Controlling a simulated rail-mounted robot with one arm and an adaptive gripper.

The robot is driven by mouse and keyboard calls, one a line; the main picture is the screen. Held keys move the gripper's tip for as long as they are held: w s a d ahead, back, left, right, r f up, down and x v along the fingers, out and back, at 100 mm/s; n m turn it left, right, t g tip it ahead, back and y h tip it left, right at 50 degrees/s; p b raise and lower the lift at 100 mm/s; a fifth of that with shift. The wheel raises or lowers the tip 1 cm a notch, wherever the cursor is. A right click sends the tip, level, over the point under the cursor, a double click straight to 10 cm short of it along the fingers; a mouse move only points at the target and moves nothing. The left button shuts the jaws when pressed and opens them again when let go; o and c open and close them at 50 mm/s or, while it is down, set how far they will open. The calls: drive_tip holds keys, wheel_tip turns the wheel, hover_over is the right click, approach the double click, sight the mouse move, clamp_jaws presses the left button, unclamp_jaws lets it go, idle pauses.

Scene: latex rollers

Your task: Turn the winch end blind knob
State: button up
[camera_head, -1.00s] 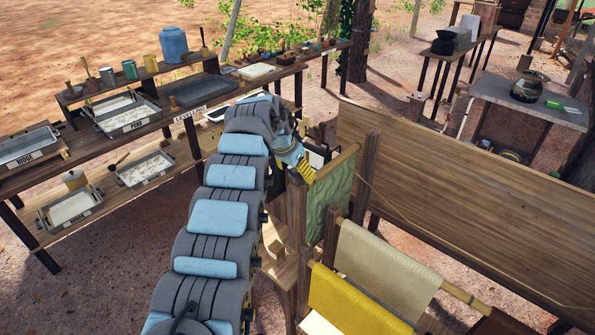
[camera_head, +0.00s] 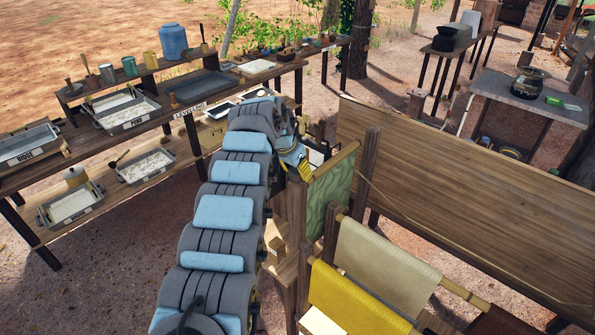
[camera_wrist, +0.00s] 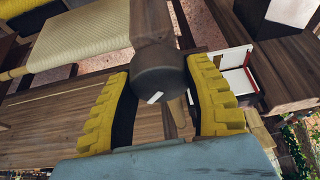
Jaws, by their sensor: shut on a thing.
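The winch end blind knob (camera_wrist: 160,80) is a dark, round knob with a small white mark on its face, at the end of a wooden roller. In the wrist view it sits between the two yellow ribbed fingers of my gripper (camera_wrist: 162,70). The fingers are closed on its sides, one left and one right. In the head view my gripper (camera_head: 303,168) is beside the wooden post near the green blind (camera_head: 330,190), and the knob is hidden there behind my wrist and fingers.
A cream blind (camera_head: 388,265) and a yellow blind (camera_head: 345,298) hang nearer on the same frame. A long wooden panel (camera_head: 450,190) stands to the right. A bench with trays (camera_head: 128,118) and pots is at the left. Bare ground lies between bench and frame.

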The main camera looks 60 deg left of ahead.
drive_tip(key=shift+f+b, duration=0.25)
drive_tip(key=shift+b, duration=0.3)
drive_tip(key=shift+f+b, duration=0.15)
drive_tip(key=shift+b, duration=0.4)
drive_tip(key=n+b, duration=0.1)
drive_tip(key=b, duration=0.2)
drive_tip(key=shift+w+n+y, duration=0.15)
drive_tip(key=shift+n+y, duration=0.15)
drive_tip(key=shift+n+g+b, duration=0.3)
drive_tip(key=shift+n+b, duration=0.4)
drive_tip(key=shift+b, duration=0.4)
drive_tip(key=shift+r+n+g+y+b, duration=0.3)
drive_tip(key=shift+n+y+b, duration=0.3)
drive_tip(key=shift+n, duration=0.6)
drive_tip(key=o, duration=1.2)
